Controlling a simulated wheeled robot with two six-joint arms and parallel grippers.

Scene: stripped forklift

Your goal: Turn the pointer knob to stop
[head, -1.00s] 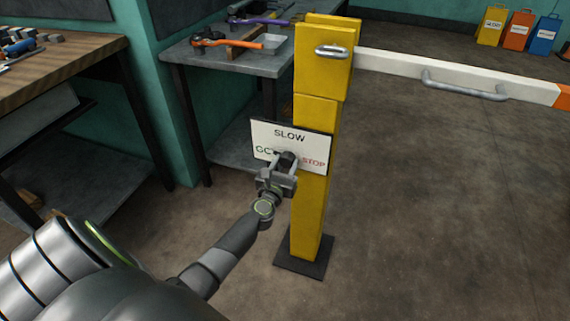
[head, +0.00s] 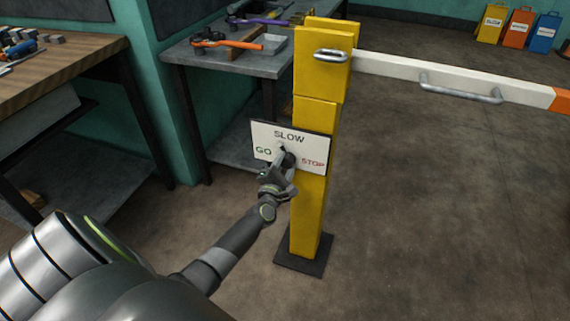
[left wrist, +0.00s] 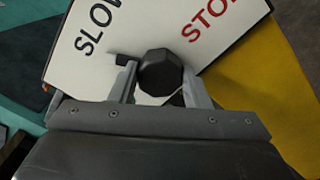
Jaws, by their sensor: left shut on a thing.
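The dark knob (head: 289,159) sits on a white sign plate (head: 263,134) marked SLOW at the top, GO at the left and STOP at the right. The plate is on the yellow post. My left gripper (head: 285,158) is shut on the knob from the front, its jaws tilted against the plate. In the left wrist view the knob (left wrist: 160,72) shows as a dark faceted cap between the two fingers of my left gripper (left wrist: 160,82). My right gripper is not in view.
The yellow post (head: 313,220) stands on a dark base plate (head: 304,257). A white barrier arm (head: 390,66) with a handle extends right from its top. A grey bench (head: 225,58) with tools stands behind, and a wooden-topped bench (head: 60,65) at left.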

